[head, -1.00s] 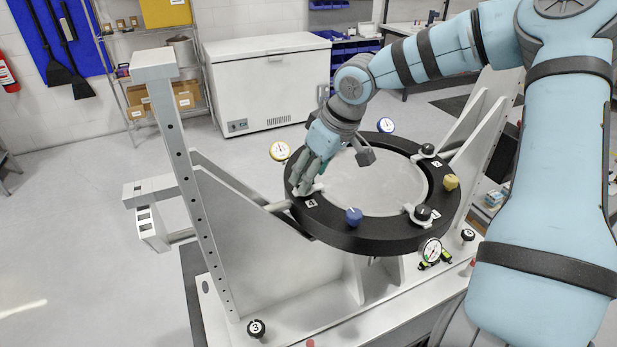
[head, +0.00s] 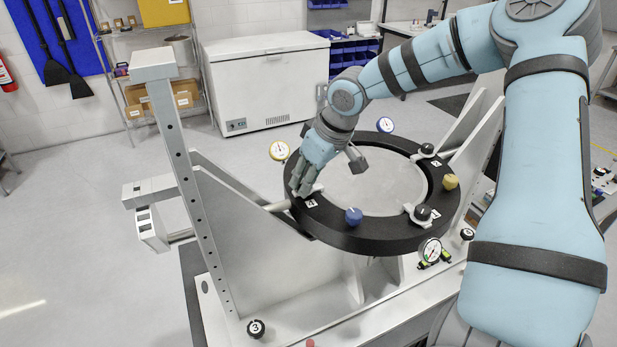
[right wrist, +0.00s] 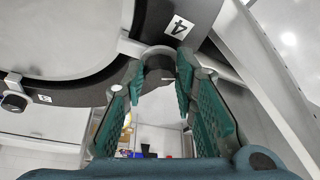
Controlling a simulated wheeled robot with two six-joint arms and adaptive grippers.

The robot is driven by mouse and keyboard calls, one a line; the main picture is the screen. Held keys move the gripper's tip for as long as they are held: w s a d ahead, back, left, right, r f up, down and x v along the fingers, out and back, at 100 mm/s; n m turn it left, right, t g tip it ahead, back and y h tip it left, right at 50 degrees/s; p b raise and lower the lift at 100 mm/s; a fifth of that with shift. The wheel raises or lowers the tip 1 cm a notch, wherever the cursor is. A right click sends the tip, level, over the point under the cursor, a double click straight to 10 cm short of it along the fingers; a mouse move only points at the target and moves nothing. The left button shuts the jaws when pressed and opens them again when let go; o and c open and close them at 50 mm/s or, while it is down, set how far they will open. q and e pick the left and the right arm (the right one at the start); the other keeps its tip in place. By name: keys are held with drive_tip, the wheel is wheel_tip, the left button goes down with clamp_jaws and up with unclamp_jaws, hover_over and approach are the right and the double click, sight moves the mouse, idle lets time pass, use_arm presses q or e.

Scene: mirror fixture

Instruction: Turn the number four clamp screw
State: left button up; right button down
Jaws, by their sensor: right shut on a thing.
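The black mirror ring (head: 375,238) stands tilted on a pale fixture, with a white label 4 (head: 311,203) at its left. The label also shows in the right wrist view (right wrist: 178,27). My right gripper (head: 302,188) is at the clamp beside this label. In the head view the fingers hide the screw. My left gripper is not in view.
Other clamps with black knobs sit at the ring's right front (head: 422,212) and right back (head: 427,149). A tall perforated post (head: 185,175) rises at left.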

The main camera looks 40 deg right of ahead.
drive_tip(key=n, duration=0.2)
drive_tip(key=n+y, duration=0.1)
drive_tip(key=n+g+y, duration=0.1)
drive_tip(key=n, duration=0.1)
drive_tip(key=shift+w+d+n, duration=0.15)
drive_tip(key=shift+d+n, duration=0.15)
drive_tip(key=n+g+y, duration=0.1)
drive_tip(key=n, duration=0.3)
drive_tip(key=shift+w+d, duration=0.1)
drive_tip(key=shift+f+n, duration=0.1)
drive_tip(key=shift+n, duration=0.2)
drive_tip(key=shift+g, duration=0.3)
drive_tip(key=c, duration=1.5)
unclamp_jaws()
drive_tip(key=shift+o, duration=1)
drive_tip(key=shift+w, duration=0.15)
drive_tip(key=shift+a, duration=0.2)
